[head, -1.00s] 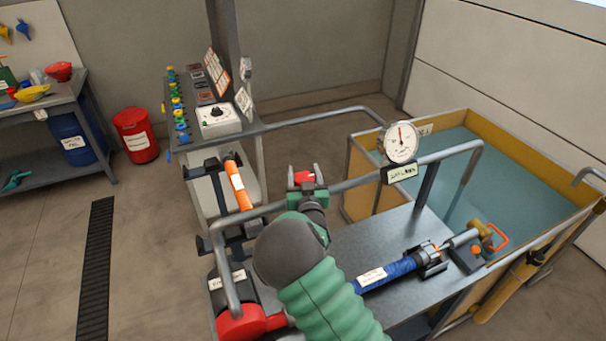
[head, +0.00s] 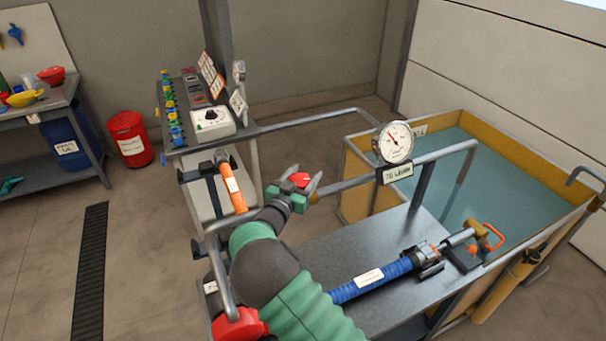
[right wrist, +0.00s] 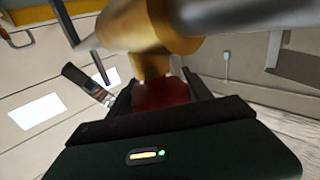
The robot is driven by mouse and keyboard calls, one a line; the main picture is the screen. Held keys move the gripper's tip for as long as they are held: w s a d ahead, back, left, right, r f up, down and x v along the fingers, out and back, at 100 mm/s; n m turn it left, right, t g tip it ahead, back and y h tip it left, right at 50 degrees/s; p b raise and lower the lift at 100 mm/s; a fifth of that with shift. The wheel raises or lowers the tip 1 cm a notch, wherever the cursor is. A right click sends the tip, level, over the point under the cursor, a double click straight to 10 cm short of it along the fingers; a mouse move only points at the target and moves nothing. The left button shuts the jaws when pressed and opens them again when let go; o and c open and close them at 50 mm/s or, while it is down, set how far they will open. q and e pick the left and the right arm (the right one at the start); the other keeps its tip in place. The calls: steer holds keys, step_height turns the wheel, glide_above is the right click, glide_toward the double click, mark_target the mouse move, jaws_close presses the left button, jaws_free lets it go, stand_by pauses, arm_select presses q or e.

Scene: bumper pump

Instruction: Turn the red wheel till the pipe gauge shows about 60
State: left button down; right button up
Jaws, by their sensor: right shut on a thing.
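The red wheel (head: 300,179) sits on the pipe at the middle of the head view. My right gripper (head: 305,184) is shut on it. In the right wrist view, the dark red wheel (right wrist: 162,94) shows between the fingers (right wrist: 165,98), below a brass valve body (right wrist: 150,35) on the pipe. The round white pipe gauge (head: 394,142) stands on the pipe to the right of the gripper. Its needle points up and to the left; the numbers are too small to read. My left gripper is not in view.
A yellow-sided water tank (head: 540,155) stands at the right. A metal bench (head: 385,235) carries a blue hose (head: 370,280). A pipe (head: 430,156) runs behind the gauge.

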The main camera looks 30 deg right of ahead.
steer(key=shift+r, duration=0.1)
stand_by(0.3)
steer(key=o, duration=1.4)
steer(key=shift+a, duration=0.1)
